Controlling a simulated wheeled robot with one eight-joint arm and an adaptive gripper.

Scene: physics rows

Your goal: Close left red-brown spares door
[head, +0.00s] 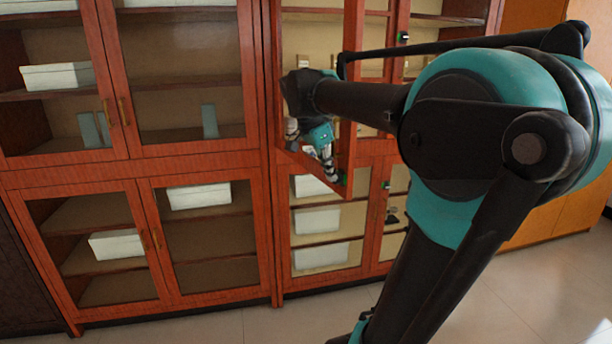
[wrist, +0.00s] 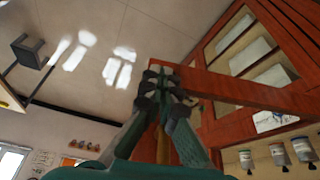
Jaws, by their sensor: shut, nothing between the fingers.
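The red-brown spares door (head: 350,120) stands ajar in the head view, swung out from the upper right cabinet with its glass pane and lower rail angled toward me. My gripper (head: 322,150) is at the door's lower part, in front of or against the pane; contact is unclear. In the wrist view my gripper (wrist: 165,80) has its dark fingertips together, shut and empty, beside a red-brown door rail (wrist: 245,90). A brass-coloured bar (wrist: 163,148) shows between the finger links; what it belongs to is unclear. My arm hides part of the door's right side.
Shut glass-fronted cabinets (head: 130,165) holding white boxes (head: 57,77) fill the left. A lower cabinet door (head: 320,225) is below the ajar door. Several bottles (wrist: 278,155) stand on a shelf in the wrist view. The floor (head: 230,325) in front is clear.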

